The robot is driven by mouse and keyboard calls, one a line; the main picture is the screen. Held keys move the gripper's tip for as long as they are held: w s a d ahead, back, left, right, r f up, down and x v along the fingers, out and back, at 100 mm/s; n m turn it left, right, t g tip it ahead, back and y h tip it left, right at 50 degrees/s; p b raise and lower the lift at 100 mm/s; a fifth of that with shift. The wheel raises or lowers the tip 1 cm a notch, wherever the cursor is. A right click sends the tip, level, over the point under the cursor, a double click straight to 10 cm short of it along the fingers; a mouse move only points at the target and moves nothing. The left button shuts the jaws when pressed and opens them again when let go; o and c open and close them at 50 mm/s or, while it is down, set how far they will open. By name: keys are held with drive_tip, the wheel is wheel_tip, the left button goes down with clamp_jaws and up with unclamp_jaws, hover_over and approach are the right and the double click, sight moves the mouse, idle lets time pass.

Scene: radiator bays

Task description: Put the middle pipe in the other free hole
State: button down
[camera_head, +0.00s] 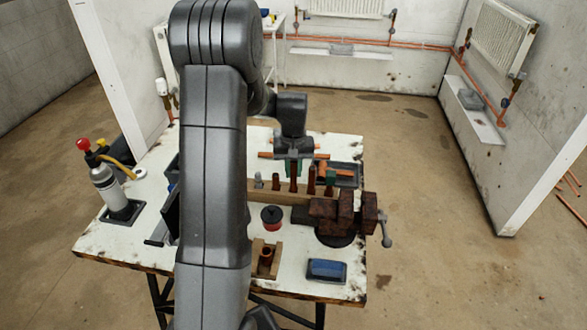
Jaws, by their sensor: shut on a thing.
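A wooden rack (285,197) stands on the white table, with several upright copper pipes in a row along it. My gripper (294,168) points down over the row and is shut on an upright pipe (294,182), which stands taller than the short pipe (276,182) to its left. Another upright pipe (311,180) is just to its right. The pipe's lower end is at the rack; I cannot tell whether it sits in a hole. The holes are too small to make out, and my arm hides the rack's left end.
A rusty vise (345,215) stands close to the rack's right end. A wooden block with a copper fitting (266,258), a round red-and-black tin (271,215) and a blue box (326,270) are in front.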

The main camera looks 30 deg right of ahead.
drive_tip(key=shift+f+b, duration=0.95)
drive_tip(key=shift+f, duration=0.45)
drive_tip(key=shift+f+b, duration=0.35)
drive_tip(key=shift+f, duration=0.1)
drive_tip(key=c, duration=1.2)
unclamp_jaws()
drive_tip(key=shift+r, duration=0.1)
